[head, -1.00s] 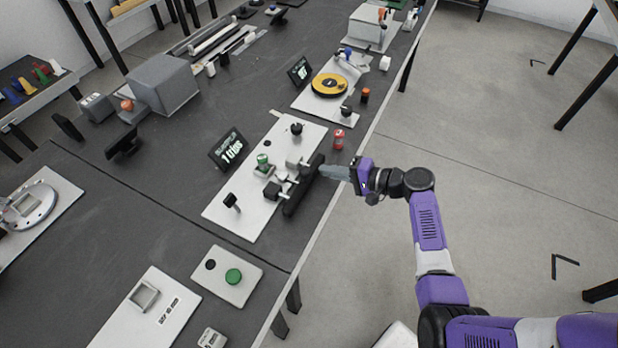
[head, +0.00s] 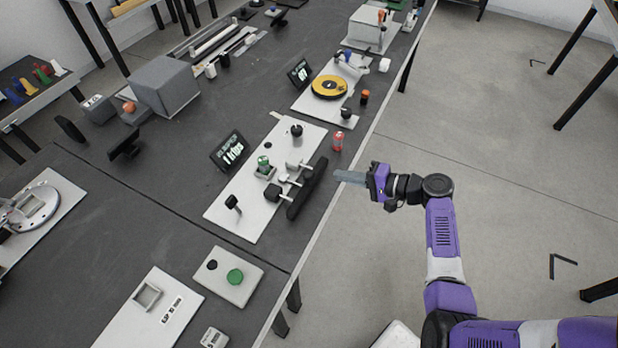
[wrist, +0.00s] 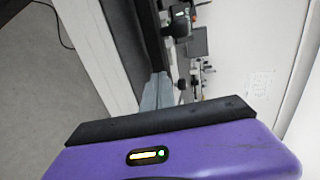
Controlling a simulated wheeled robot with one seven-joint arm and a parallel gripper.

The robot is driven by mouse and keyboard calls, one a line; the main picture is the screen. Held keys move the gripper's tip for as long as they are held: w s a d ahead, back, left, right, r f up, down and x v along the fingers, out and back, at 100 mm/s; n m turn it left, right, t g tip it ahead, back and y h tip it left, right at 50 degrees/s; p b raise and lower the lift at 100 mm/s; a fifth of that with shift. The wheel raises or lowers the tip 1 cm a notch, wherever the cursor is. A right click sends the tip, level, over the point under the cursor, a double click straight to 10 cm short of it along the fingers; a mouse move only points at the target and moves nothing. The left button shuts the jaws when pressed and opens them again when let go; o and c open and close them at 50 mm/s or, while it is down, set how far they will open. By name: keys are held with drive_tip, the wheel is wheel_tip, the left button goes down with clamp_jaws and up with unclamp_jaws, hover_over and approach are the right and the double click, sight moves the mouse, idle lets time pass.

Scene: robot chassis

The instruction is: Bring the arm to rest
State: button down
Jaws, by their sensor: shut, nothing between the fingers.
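My gripper (head: 349,177) is at the end of my purple and black arm, just off the right edge of the table, pointing left. Its grey fingers are together with nothing between them. In the wrist view the fingers (wrist: 158,92) also show beyond the purple gripper body. The closest fixture is a white board (head: 232,214) with a black bar (head: 307,188), a green-topped part (head: 263,164) and a small display (head: 228,150). The gripper is apart from the bar and the board.
A yellow disc (head: 329,86) sits on another board farther back. A green button (head: 235,276) is on a plate in front. The floor (head: 500,190) right of the table is clear around my arm.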

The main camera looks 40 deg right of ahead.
drive_tip(key=shift+s+d+r, duration=0.2)
drive_tip(key=shift+s, duration=0.4)
